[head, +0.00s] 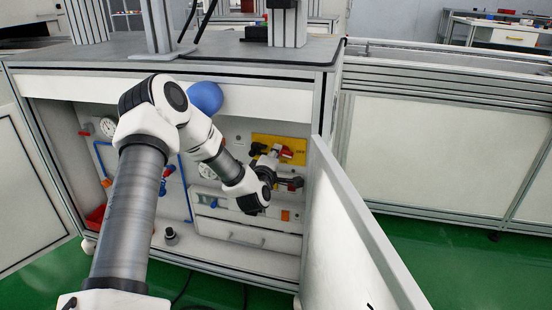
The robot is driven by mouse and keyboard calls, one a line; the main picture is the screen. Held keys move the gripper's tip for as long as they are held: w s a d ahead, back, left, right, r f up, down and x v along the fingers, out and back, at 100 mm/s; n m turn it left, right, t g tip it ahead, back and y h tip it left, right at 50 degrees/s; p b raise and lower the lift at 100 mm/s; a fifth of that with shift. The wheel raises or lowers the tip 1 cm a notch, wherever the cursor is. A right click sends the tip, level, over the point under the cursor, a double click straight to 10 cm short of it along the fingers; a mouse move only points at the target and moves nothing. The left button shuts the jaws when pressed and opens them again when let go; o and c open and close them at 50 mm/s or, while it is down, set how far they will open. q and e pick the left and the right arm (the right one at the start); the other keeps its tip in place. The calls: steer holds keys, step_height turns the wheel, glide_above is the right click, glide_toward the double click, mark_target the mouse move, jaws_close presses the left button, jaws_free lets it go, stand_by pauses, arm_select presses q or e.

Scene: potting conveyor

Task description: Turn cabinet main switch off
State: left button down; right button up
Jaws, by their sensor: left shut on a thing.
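The cabinet (317,98) stands in front of me with its door (350,235) swung open to the right. Inside, a yellow plate (262,139) is on the back panel, with the red main switch (287,152) on it. My left arm reaches into the cabinet from the left. My left gripper (268,160) is at the yellow plate, shut on a part of the main switch. The gripper hides part of the switch, so its exact angle is hard to tell. My right gripper is not in view.
Gauges (108,128), blue pipes (186,190) and a drawer (240,234) fill the cabinet. A blue ball-like thing (206,97) shows behind my arm. The open door bounds the space on the right. Green floor (440,260) lies clear beyond the door.

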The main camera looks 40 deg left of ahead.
arm_select(q)
steer(key=shift+a+n+b, duration=0.1)
steer(key=shift+n+b, duration=0.5)
steer(key=shift+n, duration=0.4)
steer(key=c, duration=1.1)
jaws_free()
steer(key=shift+f, duration=0.1)
steer(key=v, duration=1.2)
